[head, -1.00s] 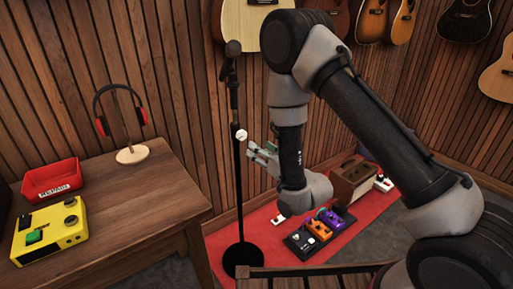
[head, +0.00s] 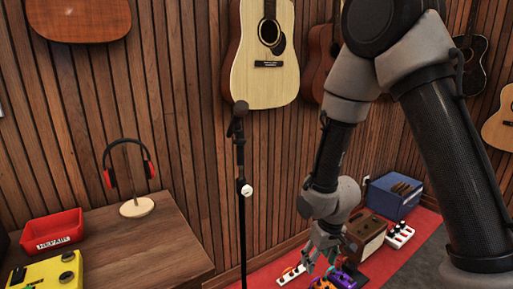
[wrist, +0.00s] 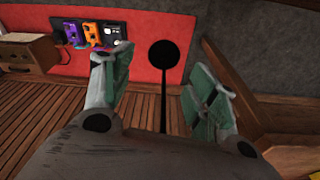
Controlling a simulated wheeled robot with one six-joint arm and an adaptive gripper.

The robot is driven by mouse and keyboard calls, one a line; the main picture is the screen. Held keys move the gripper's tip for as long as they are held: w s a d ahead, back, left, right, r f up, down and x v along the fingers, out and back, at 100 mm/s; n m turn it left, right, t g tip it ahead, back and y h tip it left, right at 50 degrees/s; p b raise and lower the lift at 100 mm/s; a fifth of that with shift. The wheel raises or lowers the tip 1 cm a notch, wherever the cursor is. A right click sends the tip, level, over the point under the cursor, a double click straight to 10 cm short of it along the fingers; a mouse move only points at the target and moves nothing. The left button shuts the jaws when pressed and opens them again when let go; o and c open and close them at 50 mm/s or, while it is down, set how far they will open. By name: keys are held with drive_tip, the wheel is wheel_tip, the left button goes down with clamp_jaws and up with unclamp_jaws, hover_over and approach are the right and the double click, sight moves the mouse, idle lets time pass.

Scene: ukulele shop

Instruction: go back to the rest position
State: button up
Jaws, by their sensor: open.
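My gripper (head: 322,262) hangs at the end of my arm in the lower right middle of the head view, in front of the wall and above the red mat. In the wrist view my gripper (wrist: 160,92) has its two green-padded fingers wide apart with nothing between them. Beyond the gap, the black round base (wrist: 164,53) of the microphone stand shows on the red mat (wrist: 200,30). The microphone stand (head: 241,215) is upright to the left of my gripper in the head view, apart from it.
A wooden table (head: 150,245) at left holds a red tray (head: 52,232), a yellow box (head: 45,272) and headphones on a stand (head: 136,207). Effect pedals (head: 343,279), a brown amplifier (head: 366,234) and a blue case (head: 393,196) sit at right. Guitars (head: 265,50) hang on the wall.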

drive_tip(key=s+d+r+m+t, duration=0.1)
drive_tip(key=s+d+r, duration=0.4)
drive_tip(key=r, duration=0.5)
drive_tip(key=s+d+r+m+t, duration=0.1)
drive_tip(key=s+d+r, duration=0.4)
drive_tip(key=r, duration=0.5)
drive_tip(key=s+d+r+m+t, duration=0.1)
drive_tip(key=s+d+r+m, duration=0.1)
drive_tip(key=s+d+r, duration=0.4)
wheel_tip(320, 180, up, 5)
drive_tip(key=shift+d+f+m+h, duration=0.15)
drive_tip(key=shift+d+m+h, duration=0.2)
drive_tip(key=shift+d, duration=0.75)
